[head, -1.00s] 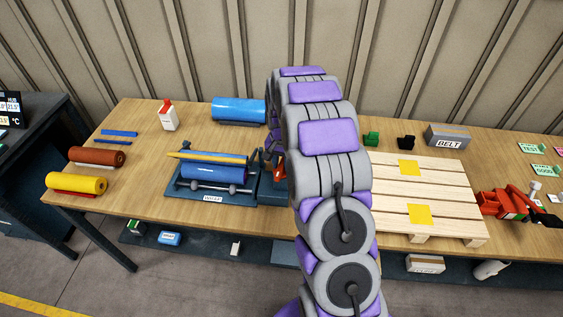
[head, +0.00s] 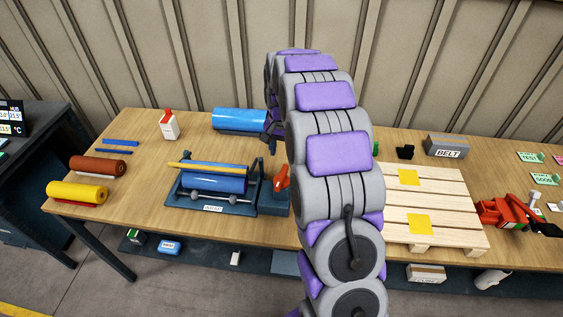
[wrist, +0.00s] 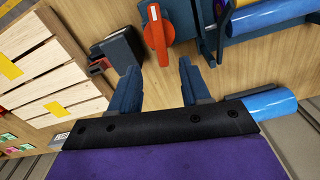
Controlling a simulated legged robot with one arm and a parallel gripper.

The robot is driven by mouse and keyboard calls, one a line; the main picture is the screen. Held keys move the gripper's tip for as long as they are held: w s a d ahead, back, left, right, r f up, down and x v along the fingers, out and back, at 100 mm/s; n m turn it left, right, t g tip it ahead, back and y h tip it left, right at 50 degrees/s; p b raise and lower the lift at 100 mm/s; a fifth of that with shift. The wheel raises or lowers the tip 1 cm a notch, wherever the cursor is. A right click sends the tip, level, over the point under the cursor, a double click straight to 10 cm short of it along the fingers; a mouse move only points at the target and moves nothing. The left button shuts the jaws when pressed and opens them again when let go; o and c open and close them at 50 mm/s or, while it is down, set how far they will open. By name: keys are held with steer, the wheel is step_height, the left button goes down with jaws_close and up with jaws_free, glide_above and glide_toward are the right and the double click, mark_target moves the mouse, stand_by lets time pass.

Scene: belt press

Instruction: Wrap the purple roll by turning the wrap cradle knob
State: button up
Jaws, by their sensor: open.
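The wrap cradle (head: 188,204), a dark blue frame with a label, stands at the table's front left of my arm. A blue roll (head: 215,184) lies in it with a yellow strip (head: 207,166) along its top. In the head view my arm hides most of the gripper.
A wooden pallet (head: 450,207) with yellow squares lies right of my arm. A larger blue roll (head: 240,120) lies at the back. Brown (head: 97,166) and yellow (head: 77,191) rolls lie left. A white and red bottle (head: 169,125) stands behind the cradle. A grey BELT box (head: 447,146) stands back right.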

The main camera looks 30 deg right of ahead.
step_height(320, 180, up, 6)
steer(key=shift+r, duration=0.25)
stand_by(1.0)
